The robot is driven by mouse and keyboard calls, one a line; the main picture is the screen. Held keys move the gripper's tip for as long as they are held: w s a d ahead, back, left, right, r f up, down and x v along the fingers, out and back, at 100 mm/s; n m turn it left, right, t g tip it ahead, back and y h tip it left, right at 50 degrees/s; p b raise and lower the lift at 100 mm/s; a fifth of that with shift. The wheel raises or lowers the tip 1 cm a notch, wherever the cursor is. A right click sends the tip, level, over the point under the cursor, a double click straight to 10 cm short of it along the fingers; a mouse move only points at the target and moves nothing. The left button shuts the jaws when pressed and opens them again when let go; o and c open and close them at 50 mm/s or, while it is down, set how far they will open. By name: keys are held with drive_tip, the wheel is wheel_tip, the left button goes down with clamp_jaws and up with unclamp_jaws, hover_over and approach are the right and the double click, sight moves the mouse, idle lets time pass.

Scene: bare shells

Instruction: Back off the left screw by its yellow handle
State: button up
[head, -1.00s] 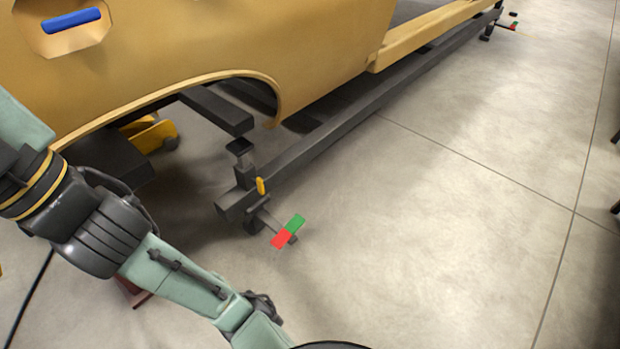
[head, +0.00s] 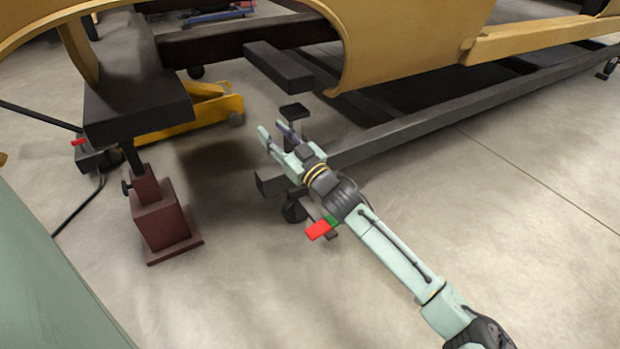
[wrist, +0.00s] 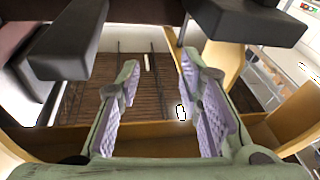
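My gripper (head: 273,130) is open in the head view, with its two fingers pointing up and left beside the near end of the dark dolly rail (head: 400,124). In the wrist view my gripper (wrist: 158,80) shows its purple pads spread wide with nothing between them. A small dark square support plate (head: 294,112) stands just right of the fingertips, under a dark beam end. No yellow screw handle can be made out in either current view. My gripper and forearm cover the rail end where one showed earlier.
A red and green pedal (head: 318,230) and a caster (head: 294,211) sit below my wrist. The tan car shell (head: 410,45) hangs above. A brown-red stand (head: 160,215) and yellow jack (head: 200,112) are left. The floor at right is clear.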

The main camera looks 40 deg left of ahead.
drive_tip(key=w+d+f+m+t+h+b, duration=0.1)
drive_tip(key=w+d+f+m+h, duration=0.1)
drive_tip(key=w+d+f, duration=0.5)
drive_tip(key=w+d+f+m+t+h+b, duration=0.1)
drive_tip(key=w+d+f+t+h+b, duration=0.1)
drive_tip(key=f, duration=0.8)
drive_tip(key=shift+b+x, duration=1.2)
drive_tip(key=shift+x, duration=4.05)
drive_tip(key=shift+w+d, duration=0.1)
drive_tip(key=shift+w, duration=0.05)
drive_tip(key=shift+c, duration=0.3)
clamp_jaws()
